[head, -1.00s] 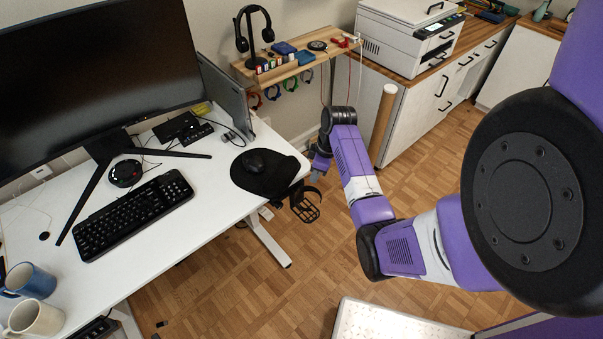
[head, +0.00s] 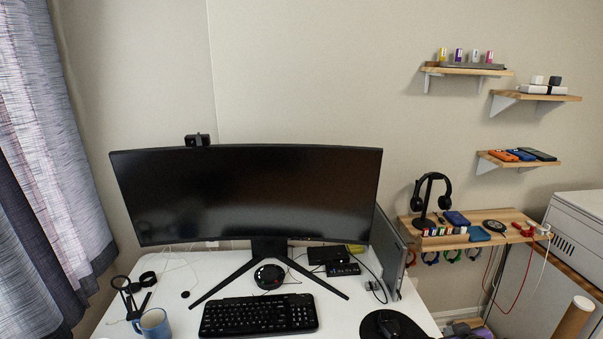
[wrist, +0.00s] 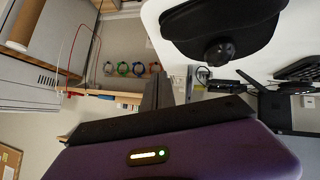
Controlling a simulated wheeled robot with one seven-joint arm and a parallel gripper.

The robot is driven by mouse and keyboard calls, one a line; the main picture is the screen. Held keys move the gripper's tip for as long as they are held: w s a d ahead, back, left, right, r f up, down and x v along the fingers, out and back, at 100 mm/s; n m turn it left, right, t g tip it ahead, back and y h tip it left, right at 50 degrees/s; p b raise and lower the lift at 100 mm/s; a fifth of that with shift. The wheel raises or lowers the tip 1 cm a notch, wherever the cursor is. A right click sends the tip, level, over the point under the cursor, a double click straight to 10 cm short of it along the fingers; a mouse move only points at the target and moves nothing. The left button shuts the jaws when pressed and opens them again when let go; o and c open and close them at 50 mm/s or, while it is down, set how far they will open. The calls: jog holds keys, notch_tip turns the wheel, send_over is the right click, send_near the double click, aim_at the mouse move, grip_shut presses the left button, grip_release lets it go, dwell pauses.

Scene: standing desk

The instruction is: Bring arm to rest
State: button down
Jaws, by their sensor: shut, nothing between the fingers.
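In the wrist view my gripper (wrist: 164,82) shows as grey fingers closed together above a dark bar and my purple wrist body. Nothing is held between the fingers. In the head view most of my arm is out of the picture, with only a small dark and purple part at the bottom edge, right of the desk. The white desk (head: 355,306) shows its top in the head view. In the wrist view the desk (wrist: 163,38) appears at the top, apart from the fingers, with the picture turned over.
A monitor (head: 250,195), keyboard (head: 258,315) and blue mug (head: 154,323) are on the desk. The black mouse pad (head: 375,323) lies near its right edge. A wooden shelf (head: 508,219) with a headphone stand and a cardboard tube (head: 572,320) are at the right.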

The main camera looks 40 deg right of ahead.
jog(key=s+a+r+t, duration=0.1)
jog(key=a+r+t, duration=0.15)
jog(key=a, duration=0.65)
jog(key=s+a+r+t+b, duration=0.15)
jog(key=a+r, duration=0.25)
jog(key=a, duration=0.6)
jog(key=a+r+t+p, duration=0.1)
jog(key=a+r+t, duration=0.2)
jog(key=a, duration=0.6)
jog(key=s+a+r+n+y, duration=0.2)
jog(key=s+a+y, duration=0.1)
jog(key=s+a, duration=0.4)
jog(key=s+a+r+n+t+y+b, duration=0.1)
jog(key=s+a+r+n+y, duration=0.1)
jog(key=s+a, duration=0.5)
jog(key=a+n+y, duration=0.1)
jog(key=a+y, duration=0.1)
jog(key=a, duration=0.1)
jog(key=shift+s+y, duration=0.3)
